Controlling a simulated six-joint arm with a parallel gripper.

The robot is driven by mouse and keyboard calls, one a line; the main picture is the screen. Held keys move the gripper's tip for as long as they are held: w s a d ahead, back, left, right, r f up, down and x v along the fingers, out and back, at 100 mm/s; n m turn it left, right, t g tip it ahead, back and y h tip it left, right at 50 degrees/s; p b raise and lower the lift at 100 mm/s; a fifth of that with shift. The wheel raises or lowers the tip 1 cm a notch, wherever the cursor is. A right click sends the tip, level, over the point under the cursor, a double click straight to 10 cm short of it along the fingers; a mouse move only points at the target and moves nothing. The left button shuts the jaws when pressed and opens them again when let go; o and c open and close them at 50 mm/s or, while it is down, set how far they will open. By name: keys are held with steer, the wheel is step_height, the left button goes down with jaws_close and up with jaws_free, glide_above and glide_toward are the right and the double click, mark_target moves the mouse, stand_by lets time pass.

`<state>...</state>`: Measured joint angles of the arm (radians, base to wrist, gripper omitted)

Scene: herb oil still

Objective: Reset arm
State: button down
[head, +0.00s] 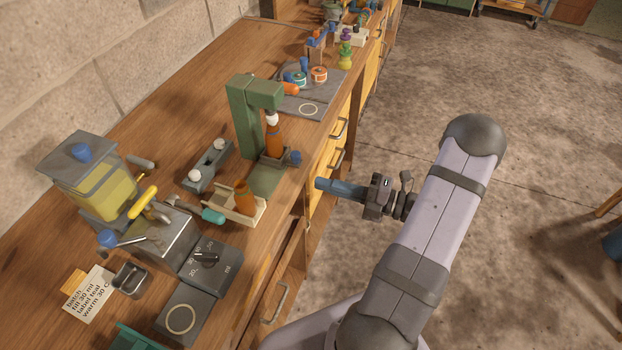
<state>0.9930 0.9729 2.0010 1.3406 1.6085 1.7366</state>
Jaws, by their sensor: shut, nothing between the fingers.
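My gripper (325,185) is at the end of my grey arm, off the front edge of the wooden bench. Its blue fingers point left toward the bench and are shut with nothing between them. The fingers lie in front of the drawer fronts in the picture. An amber bottle (274,142) stands in the green press (243,115). Another amber bottle (245,198) stands in a pale tray (222,203) near the bench's front.
The wooden bench (180,100) runs from lower left to upper right, with a tank of yellow liquid (95,190), a dial unit (212,268) and a written card (88,295). Drawer handles (274,304) stick out from its front. Open concrete floor (550,150) lies right.

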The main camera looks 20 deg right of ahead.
steer(key=shift+b+v, duration=0.3)
steer(key=shift+v, duration=1.6)
